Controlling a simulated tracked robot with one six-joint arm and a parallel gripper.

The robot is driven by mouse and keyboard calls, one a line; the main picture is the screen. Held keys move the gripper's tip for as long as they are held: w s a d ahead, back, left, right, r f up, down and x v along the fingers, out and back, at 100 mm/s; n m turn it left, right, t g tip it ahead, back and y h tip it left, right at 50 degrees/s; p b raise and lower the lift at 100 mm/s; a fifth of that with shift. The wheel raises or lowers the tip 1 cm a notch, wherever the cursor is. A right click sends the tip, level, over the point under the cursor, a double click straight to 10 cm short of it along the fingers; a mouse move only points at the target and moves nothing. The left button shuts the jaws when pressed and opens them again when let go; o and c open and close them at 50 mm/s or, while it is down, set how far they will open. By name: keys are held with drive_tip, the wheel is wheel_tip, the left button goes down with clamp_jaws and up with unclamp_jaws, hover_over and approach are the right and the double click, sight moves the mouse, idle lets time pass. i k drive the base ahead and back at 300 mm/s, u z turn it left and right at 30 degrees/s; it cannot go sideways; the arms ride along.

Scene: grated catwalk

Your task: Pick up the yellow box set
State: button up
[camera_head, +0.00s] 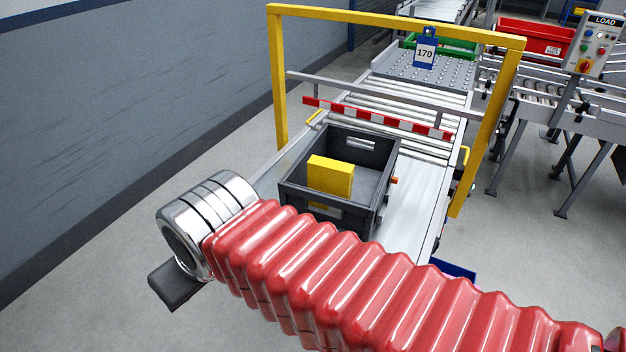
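The yellow box set (331,176) stands upright inside a dark grey crate (378,193), towards its left side. The crate sits on the near end of a conveyor, and its lower front is partly hidden by my red-sleeved arm. My arm crosses the foreground from lower right to the left, ending in a silver ringed wrist. A dark piece of my gripper (175,286) shows below the wrist, left of the crate and apart from the box. Its fingers cannot be made out.
A yellow frame (395,24) arches over the conveyor, with a red-and-white striped bar (375,118) behind the crate. A LOAD control panel (598,45) stands at upper right. A grey wall (130,110) runs along the left. Bare floor lies between wall and conveyor.

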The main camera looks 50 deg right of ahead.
sight(335, 177)
drive_tip(key=z, duration=0.25)
drive_tip(key=i, duration=0.7)
drive_tip(key=z, duration=0.9)
drive_tip(key=i, duration=0.55)
drive_tip(key=z, duration=0.35)
